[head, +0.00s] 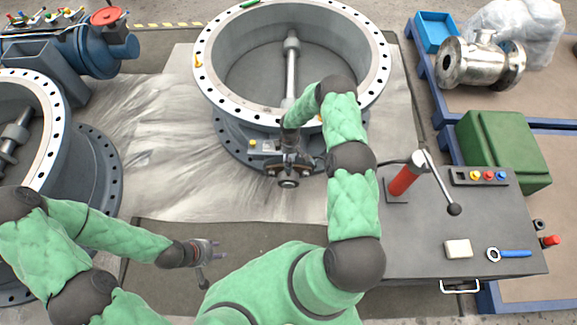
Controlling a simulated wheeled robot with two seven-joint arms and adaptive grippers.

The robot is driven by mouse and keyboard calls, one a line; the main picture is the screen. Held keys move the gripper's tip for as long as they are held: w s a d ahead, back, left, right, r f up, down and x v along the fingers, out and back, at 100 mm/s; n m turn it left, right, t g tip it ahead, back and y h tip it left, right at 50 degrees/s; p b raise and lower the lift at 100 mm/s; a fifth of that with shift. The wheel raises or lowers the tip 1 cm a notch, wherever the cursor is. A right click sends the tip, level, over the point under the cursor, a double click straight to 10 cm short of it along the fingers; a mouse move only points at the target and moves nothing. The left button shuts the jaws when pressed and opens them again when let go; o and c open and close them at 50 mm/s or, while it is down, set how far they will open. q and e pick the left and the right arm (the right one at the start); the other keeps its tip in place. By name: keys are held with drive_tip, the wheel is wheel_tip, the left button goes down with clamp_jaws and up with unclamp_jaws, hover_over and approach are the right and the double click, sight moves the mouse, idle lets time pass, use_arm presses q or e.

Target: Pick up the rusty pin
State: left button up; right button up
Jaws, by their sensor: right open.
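I cannot clearly make out the rusty pin. A small yellow-brown piece (198,60) lies on the left rim of the large valve ring (225,27), but it is too small to identify. My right arm reaches over the front of this ring. My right gripper (289,155) is open, pointing down by the dark shaft fitting (289,183) at the ring's front; its fingers blend with the dark parts there. My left gripper (213,250) is low at the left, over the floor in front of the grey sheet, away from the valve. Its finger gap is not clear.
A second valve ring (55,115) stands at the left. The grey sheet (160,150) is mostly clear.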

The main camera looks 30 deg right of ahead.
drive_tip(key=f, duration=0.1)
drive_tip(key=f+b, duration=0.1)
drive_tip(key=f, duration=0.2)
drive_tip(key=shift+a+f+b, duration=0.1)
drive_tip(key=shift+a+b, duration=0.2)
drive_tip(key=shift+f, duration=0.55)
clamp_jaws()
